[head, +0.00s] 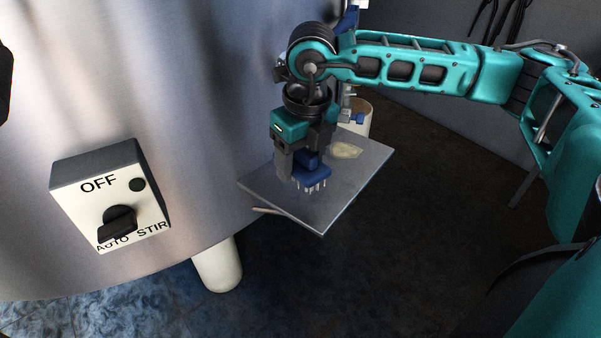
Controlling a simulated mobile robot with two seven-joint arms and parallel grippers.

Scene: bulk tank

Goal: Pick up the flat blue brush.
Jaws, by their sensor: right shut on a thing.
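The blue brush (312,180) is in my right gripper (304,158), with its pale bristles pointing down. My right gripper is shut on the brush. The brush is over the grey metal shelf (325,212); I cannot tell whether the bristles touch the shelf. The upper part of the brush is partly hidden by the gripper's fingers. My left gripper is not in view.
A pale flat object (345,150) lies on the shelf behind the brush. The large steel tank (200,90) stands beside the shelf. A switch box (112,197) marked OFF, AUTO and STIR is at left. Dark floor lies open at right.

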